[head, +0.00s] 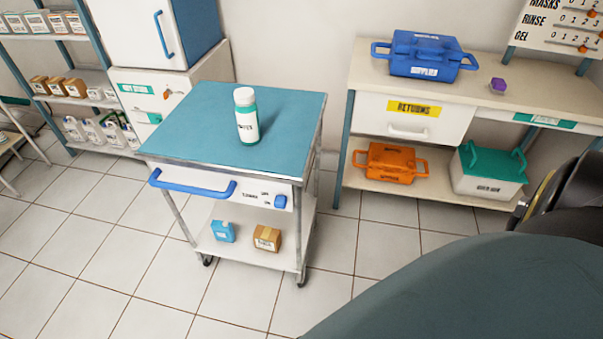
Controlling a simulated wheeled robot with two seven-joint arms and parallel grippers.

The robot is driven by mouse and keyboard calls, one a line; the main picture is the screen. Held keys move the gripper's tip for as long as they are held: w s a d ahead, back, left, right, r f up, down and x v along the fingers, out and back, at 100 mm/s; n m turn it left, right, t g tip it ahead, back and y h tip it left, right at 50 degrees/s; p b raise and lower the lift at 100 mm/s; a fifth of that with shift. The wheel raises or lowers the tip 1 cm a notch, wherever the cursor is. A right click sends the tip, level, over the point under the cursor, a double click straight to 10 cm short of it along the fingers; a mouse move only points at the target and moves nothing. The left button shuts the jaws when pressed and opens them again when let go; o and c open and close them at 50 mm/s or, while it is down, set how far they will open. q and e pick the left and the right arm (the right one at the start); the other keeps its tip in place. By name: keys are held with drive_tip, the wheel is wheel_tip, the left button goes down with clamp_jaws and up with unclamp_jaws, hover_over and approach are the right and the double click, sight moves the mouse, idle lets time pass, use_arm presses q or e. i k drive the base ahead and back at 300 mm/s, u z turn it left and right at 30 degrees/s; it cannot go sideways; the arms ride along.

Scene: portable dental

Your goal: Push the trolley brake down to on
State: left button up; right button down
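The trolley (190,128) stands left of centre on the tiled floor, with a teal top and a white front panel. A small blue brake lever (280,201) sits at the right end of that panel, beside small print too blurred to read surely. Whether the lever is up or down is hard to tell at this size. A long blue handle (193,186) is on the panel's left. Neither of my grippers shows in the head view, and nothing is seen touching the brake.
A white bottle with a green lower part (246,116) stands on the trolley top. A blue box (222,231) and a brown box (267,238) sit on its lower shelf. A bench (350,84) stands right, shelves (75,102) left. Floor before the trolley is clear.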

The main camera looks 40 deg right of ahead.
sight(280, 202)
drive_tip(key=z, duration=0.65)
drive_tip(key=i, duration=0.55)
drive_tip(key=z, duration=1.35)
drive_tip(key=k, duration=0.75)
drive_tip(key=u, duration=0.9)
drive_tip(key=i, duration=0.5)
